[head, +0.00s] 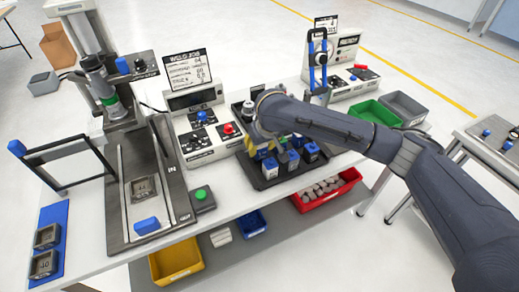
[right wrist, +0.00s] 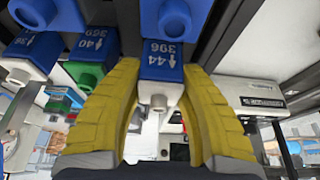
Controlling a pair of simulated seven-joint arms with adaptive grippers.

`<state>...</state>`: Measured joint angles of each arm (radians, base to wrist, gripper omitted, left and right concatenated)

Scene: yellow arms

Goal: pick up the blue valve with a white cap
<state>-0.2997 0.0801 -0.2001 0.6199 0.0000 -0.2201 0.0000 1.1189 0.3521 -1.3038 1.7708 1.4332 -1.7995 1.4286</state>
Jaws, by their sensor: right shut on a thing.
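A blue valve with a white cap (right wrist: 162,62), printed with 44 and 396, sits between the yellow fingers of my right gripper (right wrist: 158,75) in the right wrist view. The fingers are closed on its sides. In the head view, my right gripper (head: 265,149) is low over the black tray (head: 262,184), and my arm hides much of its grasp. Other blue valves stand close by in the tray, such as one at its right (head: 311,153). In the right wrist view, a neighbouring blue valve (right wrist: 92,48) has a green cap. My left gripper is not in view.
A control box with red and blue buttons (head: 207,137) stands left of the tray. Green (head: 374,113) and grey (head: 404,108) bins are to the right. A red bin of grey parts (head: 327,195) is below the table edge. Neighbouring valves crowd the held one.

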